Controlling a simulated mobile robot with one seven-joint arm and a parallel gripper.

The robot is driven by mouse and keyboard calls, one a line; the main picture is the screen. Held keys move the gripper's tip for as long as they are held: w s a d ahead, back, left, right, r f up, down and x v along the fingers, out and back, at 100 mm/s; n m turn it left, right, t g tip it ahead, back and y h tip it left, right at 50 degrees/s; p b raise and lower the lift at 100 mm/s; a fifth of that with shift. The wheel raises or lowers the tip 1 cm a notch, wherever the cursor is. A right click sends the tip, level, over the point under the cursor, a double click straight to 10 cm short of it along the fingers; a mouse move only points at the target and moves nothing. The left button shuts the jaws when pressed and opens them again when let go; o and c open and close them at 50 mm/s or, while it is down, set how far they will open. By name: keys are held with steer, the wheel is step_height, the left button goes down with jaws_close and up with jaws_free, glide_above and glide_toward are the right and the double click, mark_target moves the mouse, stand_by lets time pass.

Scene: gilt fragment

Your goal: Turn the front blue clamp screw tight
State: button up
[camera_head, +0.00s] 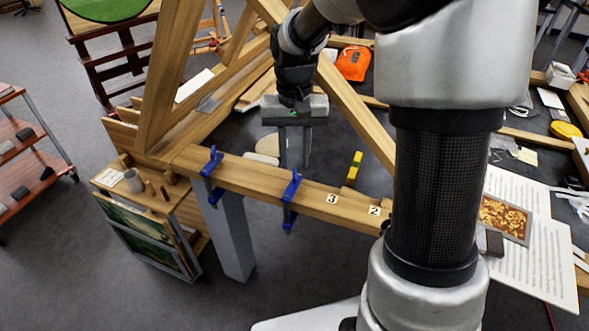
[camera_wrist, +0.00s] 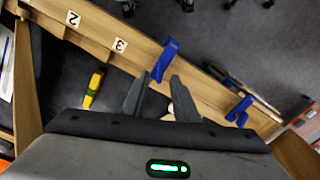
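Two blue clamps grip a wooden beam (camera_head: 250,187). One blue clamp (camera_head: 291,190) sits near the label 3, the other blue clamp (camera_head: 211,165) further left. In the wrist view the clamp by the label 3 (camera_wrist: 163,60) lies just beyond my fingertips, and the other clamp (camera_wrist: 240,110) is at the right. I cannot tell their screws clearly, nor which clamp counts as the front one. My gripper (camera_head: 295,165) points down behind the beam, apart from both clamps. In the wrist view my gripper (camera_wrist: 160,77) shows its two fingers apart with nothing held between them.
A slanting timber (camera_head: 352,120) rises right of my gripper. A yellow tool (camera_head: 355,168) lies behind the beam. A small cabinet (camera_head: 150,215) with a mug (camera_head: 134,180) stands at the left end. Papers and a gilt panel (camera_head: 504,218) lie at the right.

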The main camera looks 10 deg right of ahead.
mark_target(295, 173)
steer(key=shift+f, duration=1.85)
jaws_close()
